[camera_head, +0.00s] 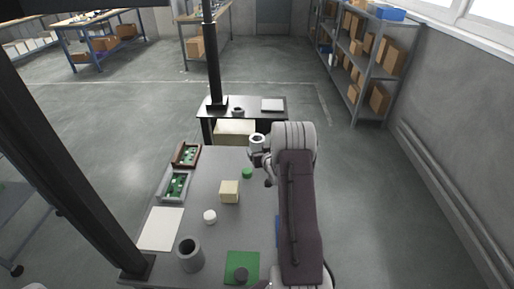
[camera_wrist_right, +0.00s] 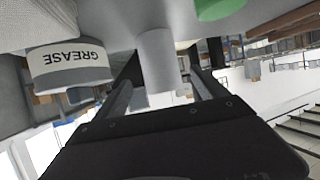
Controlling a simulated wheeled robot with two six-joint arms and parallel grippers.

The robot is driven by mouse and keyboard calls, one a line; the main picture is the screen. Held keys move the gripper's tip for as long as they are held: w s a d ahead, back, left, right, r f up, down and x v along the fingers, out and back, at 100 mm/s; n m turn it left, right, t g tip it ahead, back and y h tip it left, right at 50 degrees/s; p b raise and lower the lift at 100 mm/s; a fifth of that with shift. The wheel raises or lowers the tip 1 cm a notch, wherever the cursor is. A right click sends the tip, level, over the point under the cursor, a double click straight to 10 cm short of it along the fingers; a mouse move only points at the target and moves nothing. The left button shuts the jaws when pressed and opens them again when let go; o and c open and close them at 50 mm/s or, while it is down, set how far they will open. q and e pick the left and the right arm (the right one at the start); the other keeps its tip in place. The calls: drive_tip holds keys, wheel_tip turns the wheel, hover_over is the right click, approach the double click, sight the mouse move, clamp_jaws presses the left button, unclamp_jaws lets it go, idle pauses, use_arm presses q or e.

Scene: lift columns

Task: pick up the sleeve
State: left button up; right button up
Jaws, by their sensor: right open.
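In the right wrist view, which is upside down, a plain pale grey cylinder (camera_wrist_right: 157,60) shows in line with the gap between the fingers. My right gripper (camera_wrist_right: 164,72) is open, with one finger on each side of that cylinder in the picture. I cannot tell how deep it sits between them or whether they touch. In the head view my arm partly covers the right gripper (camera_head: 266,167). My left gripper is not in view.
A grease tin (camera_wrist_right: 68,65) and a green cylinder (camera_wrist_right: 220,8) stand close by. The grey table (camera_head: 205,170) also holds a beige block (camera_head: 229,192), a white round piece (camera_head: 210,216), a larger grey hollow cylinder (camera_head: 190,254) and a green mat (camera_head: 242,262). A black stand (camera_head: 270,115) lies beyond.

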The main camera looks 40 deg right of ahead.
sight(259, 146)
drive_tip(key=shift+x, duration=2.75)
drive_tip(key=shift+a, duration=0.15)
drive_tip(key=c, duration=1.7)
drive_tip(key=shift+o, duration=0.2)
drive_tip(key=shift+r, duration=0.5)
wheel_tip(259, 146, up, 3)
drive_tip(key=shift+f, duration=0.1)
drive_tip(key=s+d+r+p, duration=0.5)
drive_tip(key=s+d+r, duration=0.3)
drive_tip(key=r, duration=0.2)
drive_tip(key=shift+d, duration=0.35)
drive_tip(key=shift+r, duration=0.1)
